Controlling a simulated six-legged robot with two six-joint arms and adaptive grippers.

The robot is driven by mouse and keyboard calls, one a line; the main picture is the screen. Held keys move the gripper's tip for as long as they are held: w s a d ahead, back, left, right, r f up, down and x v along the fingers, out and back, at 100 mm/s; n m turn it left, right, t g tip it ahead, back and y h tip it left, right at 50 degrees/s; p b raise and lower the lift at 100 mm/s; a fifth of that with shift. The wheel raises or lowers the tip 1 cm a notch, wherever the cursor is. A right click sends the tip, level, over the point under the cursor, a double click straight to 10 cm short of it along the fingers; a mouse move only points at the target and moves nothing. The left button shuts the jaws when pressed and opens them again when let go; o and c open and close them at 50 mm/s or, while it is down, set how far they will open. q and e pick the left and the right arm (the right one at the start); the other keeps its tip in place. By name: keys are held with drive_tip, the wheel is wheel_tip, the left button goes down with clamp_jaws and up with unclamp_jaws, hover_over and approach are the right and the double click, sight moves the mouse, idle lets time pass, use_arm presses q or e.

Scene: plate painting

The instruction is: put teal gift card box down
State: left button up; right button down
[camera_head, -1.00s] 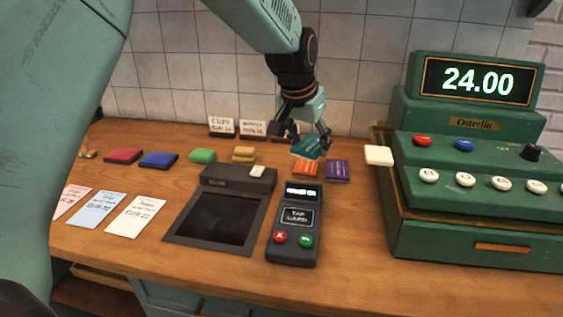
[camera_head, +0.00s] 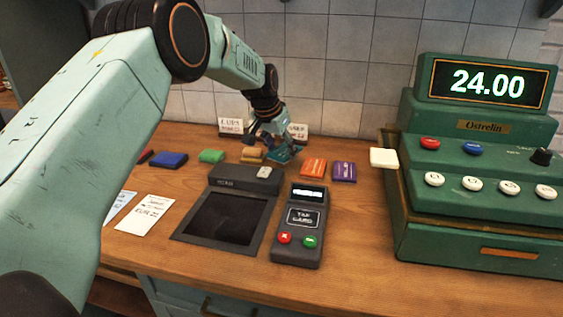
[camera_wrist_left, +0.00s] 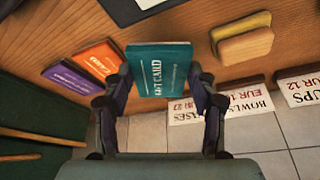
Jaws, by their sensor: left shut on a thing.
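The teal gift card box (camera_head: 281,154) is between the fingers of my left gripper (camera_head: 269,142), at the back of the counter in the head view. In the left wrist view the teal box (camera_wrist_left: 158,68) shows its printed face, and the left gripper's fingers (camera_wrist_left: 163,97) are shut on its two sides. It is at or very near the counter top; I cannot tell whether it touches. An orange gift card box (camera_head: 313,168) and a purple one (camera_head: 344,171) lie to its right in the head view. My right gripper is not in view.
A yellow sponge-like block (camera_head: 252,155), a green block (camera_head: 211,156) and a blue block (camera_head: 168,160) lie to the left. Small price signs (camera_head: 231,127) stand behind. The card terminal (camera_head: 299,224) and dark tray (camera_head: 221,219) are in front; the green cash register (camera_head: 480,165) stands right.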

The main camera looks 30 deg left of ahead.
sight(278, 154)
use_arm(q)
wheel_tip(278, 154, down, 3)
drive_tip(key=shift+s+a+f, duration=0.1)
drive_tip(key=shift+d+f, duration=0.25)
drive_tip(key=shift+f, duration=0.05)
drive_tip(key=shift+a+f, duration=0.1)
drive_tip(key=shift+a, duration=0.15)
drive_tip(key=o, duration=1)
drive_tip(key=shift+d, duration=0.2)
drive_tip(key=shift+a, duration=0.15)
drive_tip(key=p+v, duration=0.1)
drive_tip(key=v, duration=1.1)
